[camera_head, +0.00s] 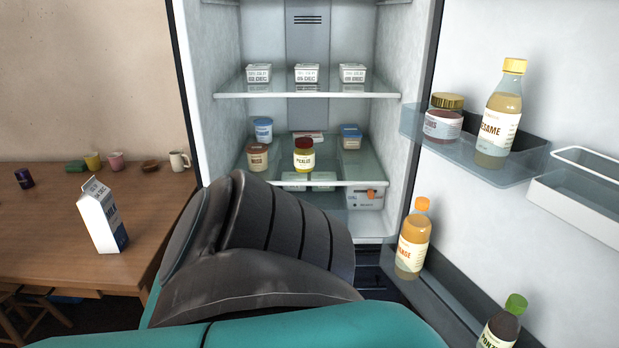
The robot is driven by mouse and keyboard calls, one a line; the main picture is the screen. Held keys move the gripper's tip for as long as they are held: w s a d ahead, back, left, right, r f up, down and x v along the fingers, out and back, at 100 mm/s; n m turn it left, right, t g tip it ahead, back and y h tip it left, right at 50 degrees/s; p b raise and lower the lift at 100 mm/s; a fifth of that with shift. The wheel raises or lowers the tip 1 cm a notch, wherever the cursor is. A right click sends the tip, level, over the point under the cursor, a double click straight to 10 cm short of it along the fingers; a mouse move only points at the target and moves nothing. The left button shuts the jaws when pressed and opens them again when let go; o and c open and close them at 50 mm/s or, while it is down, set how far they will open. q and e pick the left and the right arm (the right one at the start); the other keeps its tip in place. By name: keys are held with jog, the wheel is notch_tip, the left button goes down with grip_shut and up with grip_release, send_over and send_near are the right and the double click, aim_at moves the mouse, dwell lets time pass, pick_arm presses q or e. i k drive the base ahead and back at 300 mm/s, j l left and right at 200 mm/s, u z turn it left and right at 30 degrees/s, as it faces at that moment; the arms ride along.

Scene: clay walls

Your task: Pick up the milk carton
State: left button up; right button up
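The milk carton (99,222) is white with a dark blue lower part and a gabled top. It stands on the wooden table (50,248) at the left of the head view, near the table's front edge, and looks tilted in the picture. Nothing touches it. One of my arms, teal and dark grey, fills the lower middle of the view, to the right of the carton. Neither of my grippers can be seen.
An open fridge (220,130) holds tubs and jars on glass shelves. Its open door (575,95) at the right carries bottles and a jar. Several cups and a mug (179,161) stand at the table's back. Bare tabletop surrounds the carton.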

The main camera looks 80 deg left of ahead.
aim_at(97, 205)
jog(key=u, duration=3.85)
